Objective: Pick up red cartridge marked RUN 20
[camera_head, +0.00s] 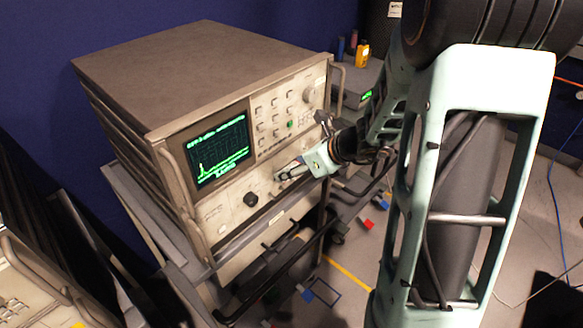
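No marking RUN 20 is legible in the head view. A small red block (368,224) with a pale part lies on the grey floor, right of the instrument cart; I cannot tell whether it is the cartridge. A dark red upright cylinder (354,38) stands on the surface at the back. My gripper (283,175) is in front of the lower front panel of the beige instrument (235,205), well apart from both red things. Its fingers are small and partly blend with the panel. I cannot tell whether they touch the panel or hold anything.
The instrument, with a green-trace screen (219,149), sits on a cart with dark rails (285,270). A yellow device (362,55) stands at the back. Cables cross the floor at right.

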